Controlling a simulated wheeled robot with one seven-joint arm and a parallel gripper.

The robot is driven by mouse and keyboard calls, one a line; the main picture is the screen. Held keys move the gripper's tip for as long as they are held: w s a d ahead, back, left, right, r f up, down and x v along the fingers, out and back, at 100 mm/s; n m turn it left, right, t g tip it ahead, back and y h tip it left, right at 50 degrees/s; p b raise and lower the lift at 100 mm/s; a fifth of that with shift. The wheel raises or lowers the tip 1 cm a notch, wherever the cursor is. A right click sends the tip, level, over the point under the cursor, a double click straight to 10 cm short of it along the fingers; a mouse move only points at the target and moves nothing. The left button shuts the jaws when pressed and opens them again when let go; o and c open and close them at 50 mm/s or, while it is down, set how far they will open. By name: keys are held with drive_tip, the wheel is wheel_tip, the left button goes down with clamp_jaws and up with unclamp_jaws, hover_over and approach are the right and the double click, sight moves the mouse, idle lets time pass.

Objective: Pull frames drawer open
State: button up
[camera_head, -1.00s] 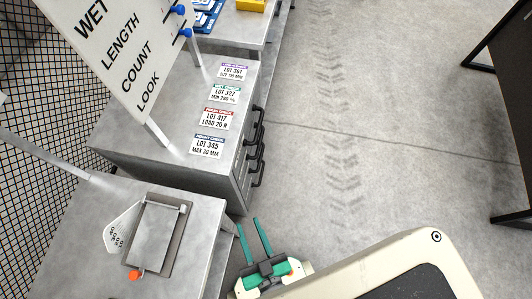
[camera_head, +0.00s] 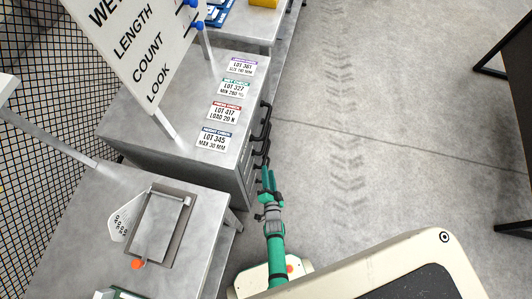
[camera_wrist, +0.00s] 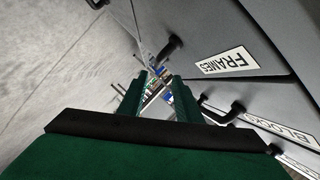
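The frames drawer (camera_wrist: 280,32) has a grey front with a white "FRAMES" label (camera_wrist: 227,63) in the wrist view. Its black bar handle (camera_wrist: 172,46) stands out from the front, just beyond my fingertips. The drawer front looks flush with the cabinet. My gripper (camera_wrist: 158,82) has its two green fingers apart with nothing visibly held between them. In the head view my gripper (camera_head: 267,178) is beside the cabinet's handled face, close to the lower handles. The head view does not show clearly whether the fingers touch a handle.
The grey cabinet (camera_head: 170,130) carries several lot cards on top and more black handles (camera_head: 266,120) on its side. A second handle (camera_wrist: 226,113) is in the wrist view. A bench (camera_head: 185,225) stands in front. Open floor (camera_head: 380,150) lies to the right.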

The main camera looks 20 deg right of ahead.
sight(266, 153)
drive_tip(key=shift+m, duration=0.3)
drive_tip(key=x, duration=1.1)
drive_tip(key=shift+w+d+f, duration=0.25)
drive_tip(key=shift+d+f, duration=0.05)
drive_tip(key=shift+d, duration=0.1)
drive_tip(key=shift+w, duration=0.1)
drive_tip(key=shift+a, duration=0.15)
